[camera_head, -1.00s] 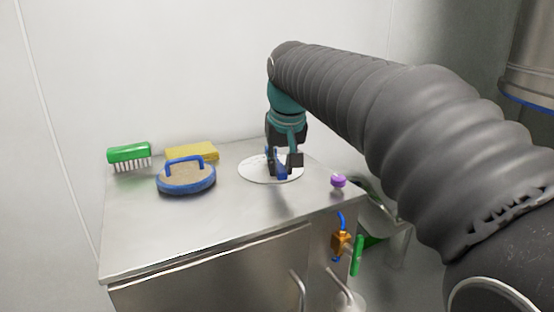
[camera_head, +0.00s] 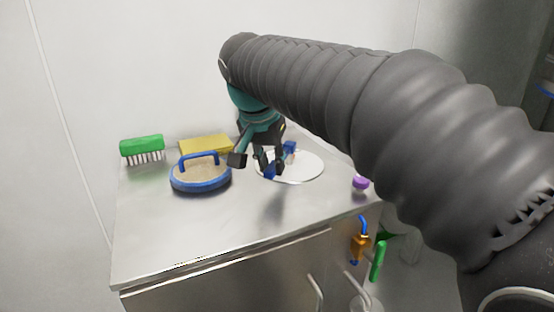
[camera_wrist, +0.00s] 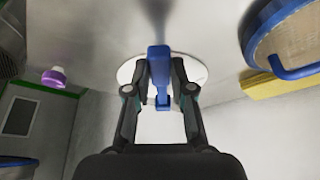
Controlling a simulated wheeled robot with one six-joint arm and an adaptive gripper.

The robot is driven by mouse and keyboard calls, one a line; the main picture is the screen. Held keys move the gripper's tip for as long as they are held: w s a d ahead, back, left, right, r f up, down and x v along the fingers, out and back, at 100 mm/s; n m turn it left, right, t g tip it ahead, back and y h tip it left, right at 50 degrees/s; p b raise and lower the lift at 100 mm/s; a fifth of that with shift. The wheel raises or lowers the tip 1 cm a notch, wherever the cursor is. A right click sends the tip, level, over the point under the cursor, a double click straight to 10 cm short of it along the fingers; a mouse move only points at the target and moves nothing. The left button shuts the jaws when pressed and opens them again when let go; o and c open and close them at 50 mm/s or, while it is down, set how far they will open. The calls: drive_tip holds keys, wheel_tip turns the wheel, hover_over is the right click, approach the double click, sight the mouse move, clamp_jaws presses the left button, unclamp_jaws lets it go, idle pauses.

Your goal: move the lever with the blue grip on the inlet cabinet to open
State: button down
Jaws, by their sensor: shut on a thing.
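The lever's blue grip (camera_wrist: 158,58) stands over a white round plate (camera_wrist: 126,72) on the inlet cabinet's top (camera_head: 200,232). In the wrist view the grip lies between the two fingers of my gripper (camera_wrist: 160,68), which is shut on it. In the head view my gripper (camera_head: 262,166) is over the plate's left edge. The grip's end (camera_head: 270,173) shows below the fingers, and another blue part (camera_head: 289,148) shows behind and right of them. My fingers partly hide the lever, and my wrist hides some of the plate.
A blue-rimmed round sieve (camera_head: 200,184) with a handle lies close left of my gripper. A yellow sponge (camera_head: 205,145) and a green brush (camera_head: 142,148) lie at the back. A purple-capped item (camera_head: 361,182) is at the right edge. An orange valve (camera_head: 361,247) is on the cabinet's side.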

drive_tip(key=shift+a, duration=0.1)
drive_tip(key=c, duration=1)
unclamp_jaws()
drive_tip(key=v, duration=1.2)
drive_tip(key=shift+f, duration=0.1)
drive_tip(key=s+d+f+n, duration=0.1)
drive_tip(key=s+d+f, duration=0.5)
drive_tip(key=f, duration=0.2)
drive_tip(key=s+d+f+n+t+y, duration=0.1)
drive_tip(key=s+d+f+n, duration=0.1)
drive_tip(key=s+d+f, duration=0.3)
drive_tip(key=s+d+f+n, duration=0.1)
drive_tip(key=s+d+f, duration=0.5)
drive_tip(key=f, duration=0.7)
drive_tip(key=shift+s+d+t+y, duration=0.3)
drive_tip(key=shift+d, duration=0.05)
